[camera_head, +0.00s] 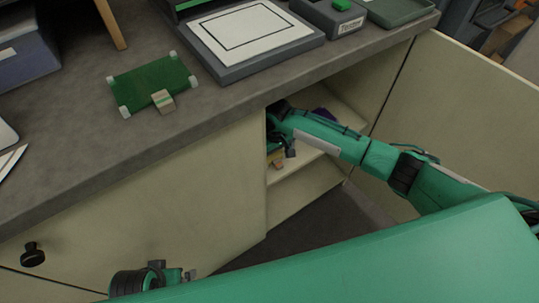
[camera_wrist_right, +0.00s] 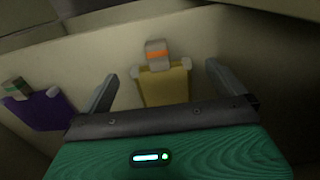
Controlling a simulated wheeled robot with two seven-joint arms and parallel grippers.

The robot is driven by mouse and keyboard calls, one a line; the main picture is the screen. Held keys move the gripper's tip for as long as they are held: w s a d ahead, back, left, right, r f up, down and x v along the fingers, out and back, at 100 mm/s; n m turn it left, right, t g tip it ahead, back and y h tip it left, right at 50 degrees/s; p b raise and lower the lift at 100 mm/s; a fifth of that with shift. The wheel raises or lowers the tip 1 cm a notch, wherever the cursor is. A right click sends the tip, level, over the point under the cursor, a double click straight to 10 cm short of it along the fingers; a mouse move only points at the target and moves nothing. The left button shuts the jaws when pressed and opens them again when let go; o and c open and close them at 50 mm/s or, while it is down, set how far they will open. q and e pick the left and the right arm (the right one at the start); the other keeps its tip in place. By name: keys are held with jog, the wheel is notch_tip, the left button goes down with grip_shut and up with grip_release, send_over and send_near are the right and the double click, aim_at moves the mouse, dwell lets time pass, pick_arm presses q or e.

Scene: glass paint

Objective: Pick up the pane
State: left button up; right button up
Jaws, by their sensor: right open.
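A yellow pane (camera_wrist_right: 165,86) with a clip that has an orange stripe (camera_wrist_right: 157,54) stands inside the cabinet, straight ahead of my right gripper (camera_wrist_right: 160,74). The jaws are open and empty, one finger to each side of the pane in the picture. I cannot tell how far the fingertips are from it. A purple pane (camera_wrist_right: 42,112) with a green-striped clip is further left in the wrist view. In the head view my right arm reaches into the open cabinet, and its jaws are mostly hidden. Part of my left wrist (camera_head: 150,279) shows low in that view, its jaws unclear.
A green pane (camera_head: 152,82) with pale corner pieces lies on the grey countertop (camera_head: 75,150). A framed white board (camera_head: 250,32), a labelled grey box (camera_head: 330,14) and a tray (camera_head: 398,8) are at the back. The cabinet's open door (camera_head: 465,110) is on the right.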

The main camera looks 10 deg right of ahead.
aim_at(275, 160)
jog(key=shift+f, duration=0.95)
pick_arm(q)
jog(key=shift+r, duration=0.35)
jog(key=shift+s, duration=0.1)
pick_arm(e)
jog(key=shift+c, duration=0.2)
jog(key=c, duration=1)
jog(key=shift+r, duration=0.15)
pick_arm(q)
jog(key=r+p, duration=0.1)
jog(key=p, duration=0.5)
jog(key=shift+w+r+p, duration=0.2)
jog(key=shift+p, duration=0.2)
pick_arm(e)
notch_tip(275, 160, up, 13)
